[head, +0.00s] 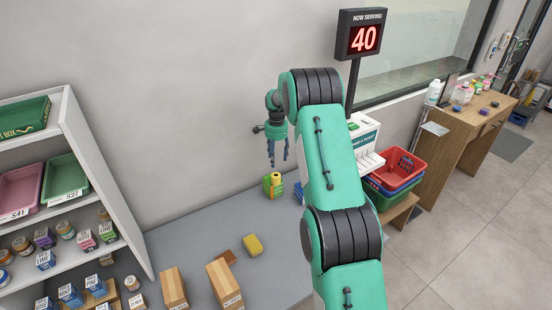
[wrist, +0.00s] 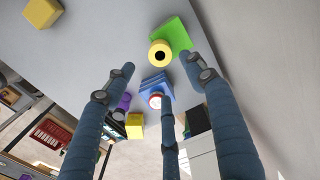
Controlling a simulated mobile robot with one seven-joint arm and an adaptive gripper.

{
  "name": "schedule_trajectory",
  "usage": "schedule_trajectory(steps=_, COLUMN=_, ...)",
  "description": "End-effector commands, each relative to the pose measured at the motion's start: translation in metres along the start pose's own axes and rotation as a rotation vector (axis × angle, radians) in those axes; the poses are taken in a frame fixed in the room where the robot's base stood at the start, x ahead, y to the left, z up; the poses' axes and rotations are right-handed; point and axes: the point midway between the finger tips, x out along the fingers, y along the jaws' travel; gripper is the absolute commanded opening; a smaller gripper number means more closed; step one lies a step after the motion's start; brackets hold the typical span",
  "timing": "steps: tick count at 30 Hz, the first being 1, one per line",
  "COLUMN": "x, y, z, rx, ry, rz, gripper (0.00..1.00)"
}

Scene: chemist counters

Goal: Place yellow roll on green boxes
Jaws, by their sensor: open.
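The yellow roll (wrist: 160,54) shows end-on in the wrist view, with a dark hole in its middle. It overlaps the edge of the green boxes (wrist: 176,33). In the head view the yellow roll (head: 276,179) is upright at the counter's far end, with the green boxes (head: 267,186) at its left. I cannot tell whether it rests on them or stands against them. My gripper (head: 278,160) hangs above the roll, fingers pointing down. In the wrist view its fingers (wrist: 162,77) are spread apart, with nothing held between them.
Blue boxes (wrist: 157,84) with a pale, red-edged item stand close by; a purple roll (wrist: 123,102) and yellow box (wrist: 135,126) are beyond. A yellow block (head: 252,244) lies nearer on the grey counter (head: 195,245). Shelves (head: 80,165) stand left, a red basket (head: 402,166) right.

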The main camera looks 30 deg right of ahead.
Motion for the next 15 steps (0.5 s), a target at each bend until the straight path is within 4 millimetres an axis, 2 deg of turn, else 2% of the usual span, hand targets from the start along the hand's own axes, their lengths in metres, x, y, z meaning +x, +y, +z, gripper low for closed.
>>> schedule_trajectory(steps=8, x=-0.01, y=0.0, z=0.005, rx=-0.015, ry=0.003, rz=-0.005, gripper=0.55)
schedule_trajectory(steps=11, x=-0.025, y=0.002, z=0.013, rx=-0.037, ry=0.008, rz=-0.013, gripper=0.55)
schedule_trajectory(steps=15, x=-0.056, y=0.007, z=0.031, rx=-0.089, ry=0.019, rz=-0.028, gripper=0.55)
